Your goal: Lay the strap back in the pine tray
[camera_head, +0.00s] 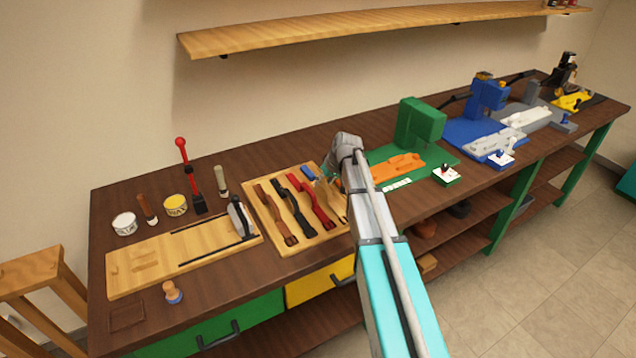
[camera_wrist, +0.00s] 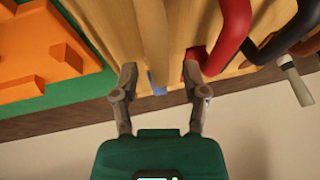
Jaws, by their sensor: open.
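The pine tray (camera_head: 270,226) lies on the dark bench, with a brown strap (camera_head: 274,211), a black strap (camera_head: 294,196) and a red strap (camera_head: 318,205) side by side in it. A tan strap (camera_wrist: 152,35) lies at the tray's right side, partly hidden by my arm in the head view. My gripper (camera_wrist: 160,78) is open over the tray's far edge. In the wrist view its two fingers stand apart on either side of the tan strap's end, near a small blue piece (camera_wrist: 157,82). The red strap (camera_wrist: 222,38) is close to one finger.
A green fixture (camera_head: 420,122) with an orange block (camera_head: 397,167) stands right of the tray. Left are a wooden board (camera_head: 150,262), a yellow tin (camera_head: 175,205), a white tin (camera_head: 124,223) and upright tools. A shelf (camera_head: 350,30) hangs above.

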